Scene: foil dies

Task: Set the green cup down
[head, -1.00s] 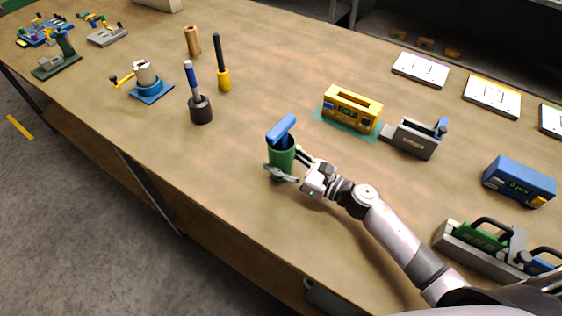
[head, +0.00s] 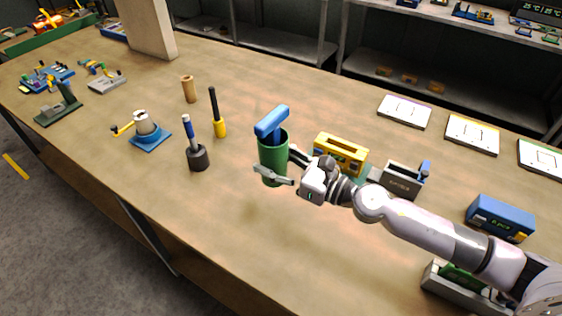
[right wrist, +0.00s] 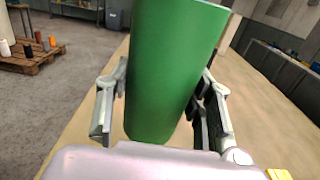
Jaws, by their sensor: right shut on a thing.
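The green cup (head: 272,155) is in the middle of the head view, above the wooden bench, with a blue T-shaped thing (head: 271,121) sticking up out of its mouth. My right gripper (head: 281,168) has a finger on either side of the cup and is shut on it. The cup is near upright and looks raised, with a faint shadow on the bench below it. My left gripper does not show.
A yellow box (head: 341,152) and a grey block (head: 402,180) stand right of the cup. A dark holder with a blue-handled tool (head: 197,158) and a yellow-based black rod (head: 219,125) stand left. The bench (head: 215,225) is bare in front of the cup.

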